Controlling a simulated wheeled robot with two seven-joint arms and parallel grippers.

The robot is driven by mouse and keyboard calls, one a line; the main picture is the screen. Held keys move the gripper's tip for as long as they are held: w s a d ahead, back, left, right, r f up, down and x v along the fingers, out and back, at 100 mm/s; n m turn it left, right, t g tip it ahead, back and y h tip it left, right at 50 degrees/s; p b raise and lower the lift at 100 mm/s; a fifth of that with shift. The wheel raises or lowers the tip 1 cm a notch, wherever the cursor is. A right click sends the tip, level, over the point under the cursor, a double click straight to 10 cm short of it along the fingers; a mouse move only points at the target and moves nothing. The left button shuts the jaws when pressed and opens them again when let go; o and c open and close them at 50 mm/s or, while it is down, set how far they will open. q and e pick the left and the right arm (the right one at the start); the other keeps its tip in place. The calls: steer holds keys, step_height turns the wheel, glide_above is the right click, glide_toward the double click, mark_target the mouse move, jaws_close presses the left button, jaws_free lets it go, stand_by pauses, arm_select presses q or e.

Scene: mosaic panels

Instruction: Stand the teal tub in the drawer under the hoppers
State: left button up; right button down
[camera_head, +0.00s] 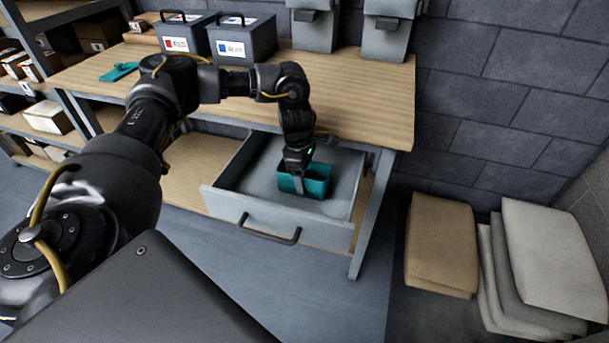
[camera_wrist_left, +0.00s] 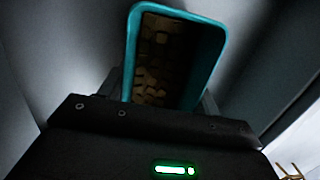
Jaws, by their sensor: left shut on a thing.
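The teal tub (camera_head: 315,186) is inside the open grey drawer (camera_head: 228,200), which is pulled out under the workbench. My left gripper (camera_head: 300,168) reaches down into the drawer and is shut on the tub. In the left wrist view the tub (camera_wrist_left: 212,50) has a rounded teal rim and many small brownish pieces inside. The tub looks upright; whether its base touches the drawer floor cannot be told. Two grey hoppers (camera_head: 312,28) are mounted above the back of the bench. My right gripper is not in view.
Two dark lidded boxes (camera_head: 246,40) with labels and a teal item (camera_head: 118,72) are on the wooden bench top (camera_head: 370,100). Stacked brown sacks (camera_head: 440,240) and pale sacks (camera_head: 550,255) lie on the floor at right. Shelves (camera_head: 50,115) stand at left.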

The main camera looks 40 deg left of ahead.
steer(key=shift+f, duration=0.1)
arm_select(q)
steer(key=o, duration=1)
steer(key=shift+f, duration=0.1)
steer(key=o, duration=0.4)
steer(key=shift+o, duration=0.2)
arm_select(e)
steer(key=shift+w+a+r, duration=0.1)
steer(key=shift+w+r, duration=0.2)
arm_select(q)
step_height(320, 180, up, 12)
steer(key=a+p, duration=0.1)
steer(key=shift+s+a, duration=0.15)
steer(key=shift+s, duration=0.15)
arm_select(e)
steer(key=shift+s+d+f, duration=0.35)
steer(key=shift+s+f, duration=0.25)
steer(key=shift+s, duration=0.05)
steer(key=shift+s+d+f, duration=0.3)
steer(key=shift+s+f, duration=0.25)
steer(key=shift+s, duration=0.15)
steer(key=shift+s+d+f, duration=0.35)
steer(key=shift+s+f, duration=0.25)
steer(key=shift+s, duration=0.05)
